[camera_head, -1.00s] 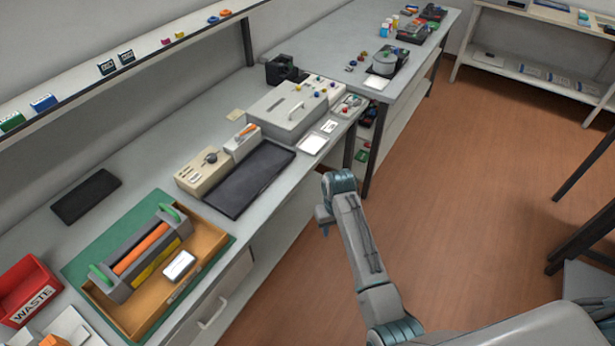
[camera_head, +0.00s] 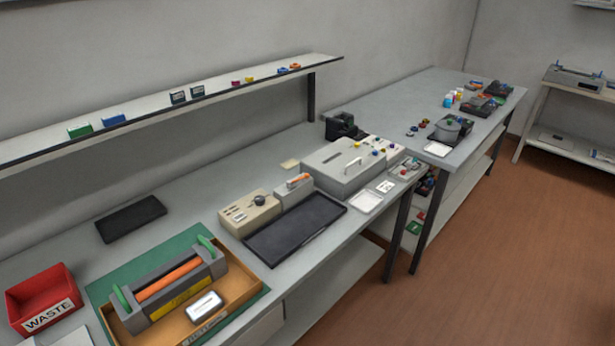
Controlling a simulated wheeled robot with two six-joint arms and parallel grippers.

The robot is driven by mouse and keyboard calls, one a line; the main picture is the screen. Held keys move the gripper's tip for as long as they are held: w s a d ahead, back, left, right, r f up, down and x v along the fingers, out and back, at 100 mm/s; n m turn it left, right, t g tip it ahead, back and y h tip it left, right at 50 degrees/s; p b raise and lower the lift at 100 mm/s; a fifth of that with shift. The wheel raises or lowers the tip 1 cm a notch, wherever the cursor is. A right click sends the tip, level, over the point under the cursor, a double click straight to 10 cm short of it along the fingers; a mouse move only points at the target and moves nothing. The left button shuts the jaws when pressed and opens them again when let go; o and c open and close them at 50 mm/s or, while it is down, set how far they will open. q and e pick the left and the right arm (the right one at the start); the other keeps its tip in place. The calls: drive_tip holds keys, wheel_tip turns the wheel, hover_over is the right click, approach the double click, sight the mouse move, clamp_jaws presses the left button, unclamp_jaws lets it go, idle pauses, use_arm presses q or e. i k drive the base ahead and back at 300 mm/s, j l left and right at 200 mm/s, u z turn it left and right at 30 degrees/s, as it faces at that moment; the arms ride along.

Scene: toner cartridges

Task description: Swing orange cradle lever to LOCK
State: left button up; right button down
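A small beige box (camera_head: 293,194) with an orange lever-like bar (camera_head: 299,181) on top stands on the bench, behind a black tray; this may be the cradle with its lever. No LOCK marking can be read at this size. A grey cartridge (camera_head: 172,290) with a long orange bar (camera_head: 168,279) and green end tabs lies in an open cardboard box (camera_head: 246,297) at the lower left. Neither of my grippers is in view.
A black tray (camera_head: 296,229), a beige box with a dark knob (camera_head: 249,213) and a grey lidded case (camera_head: 345,167) share the bench. A red WASTE bin (camera_head: 42,298) stands at the left. A shelf (camera_head: 215,103) runs above. The floor at right is clear.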

sight(306, 176)
drive_tip(key=i+l, duration=1.05)
drive_tip(key=l, duration=0.15)
drive_tip(key=u, duration=1.2)
